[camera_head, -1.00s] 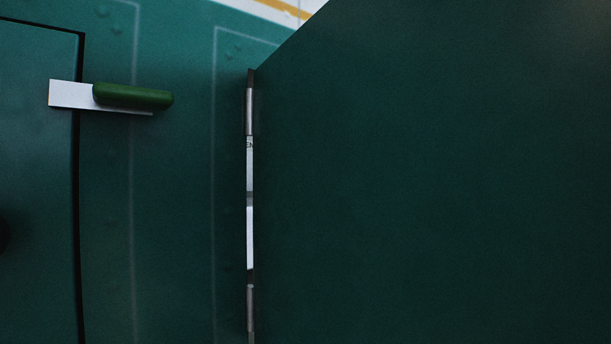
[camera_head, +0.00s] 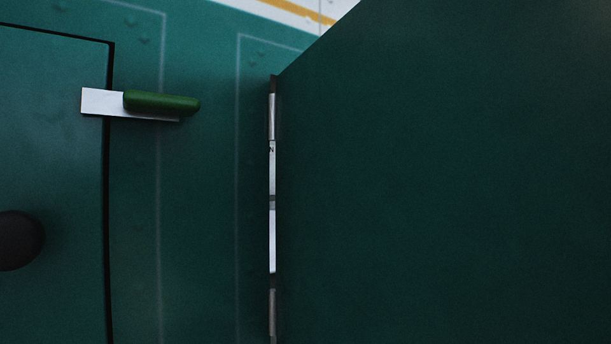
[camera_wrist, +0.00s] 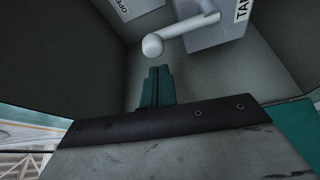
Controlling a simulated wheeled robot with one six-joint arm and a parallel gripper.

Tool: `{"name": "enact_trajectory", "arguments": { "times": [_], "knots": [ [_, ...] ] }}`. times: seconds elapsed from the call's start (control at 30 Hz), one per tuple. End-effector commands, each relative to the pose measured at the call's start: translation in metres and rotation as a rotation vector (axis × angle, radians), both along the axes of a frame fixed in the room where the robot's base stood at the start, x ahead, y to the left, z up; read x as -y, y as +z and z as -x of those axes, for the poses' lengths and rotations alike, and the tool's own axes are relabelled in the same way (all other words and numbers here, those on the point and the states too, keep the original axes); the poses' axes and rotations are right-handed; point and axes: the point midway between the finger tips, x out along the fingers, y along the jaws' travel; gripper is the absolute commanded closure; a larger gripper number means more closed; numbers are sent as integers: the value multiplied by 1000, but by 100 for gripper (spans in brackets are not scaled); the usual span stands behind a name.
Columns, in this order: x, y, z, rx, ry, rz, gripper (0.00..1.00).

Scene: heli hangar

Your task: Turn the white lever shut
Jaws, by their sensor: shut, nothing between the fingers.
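The white lever (camera_wrist: 185,30) shows at the top of the wrist view. It is an arm with a round ball knob (camera_wrist: 153,45) at its lower left end, and its other end meets a grey box (camera_wrist: 218,32). My gripper (camera_wrist: 158,72) is shut and empty, its teal fingers pointing up the picture. The fingertips lie just below the ball knob in the picture; whether they touch it I cannot tell. The lever and my gripper do not show in the head view.
A dark green panel (camera_head: 440,180) fills the right of the head view, with a hinge-like strip (camera_head: 272,170) on its left edge. A green handle (camera_head: 160,103) on a white plate and a dark round knob (camera_head: 18,240) are at left. Grey walls surround the lever.

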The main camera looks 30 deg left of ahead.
Motion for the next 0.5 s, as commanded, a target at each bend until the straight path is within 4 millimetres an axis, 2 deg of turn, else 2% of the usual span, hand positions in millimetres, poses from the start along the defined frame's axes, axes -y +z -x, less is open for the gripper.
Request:
{"name": "enact_trajectory", "arguments": {
  "times": [0.13,0.5],
  "knots": [
    [4,-1,-8,-1,-2,0,100],
    [4,-2,-9,-1,0,-1,100]
  ]
}}
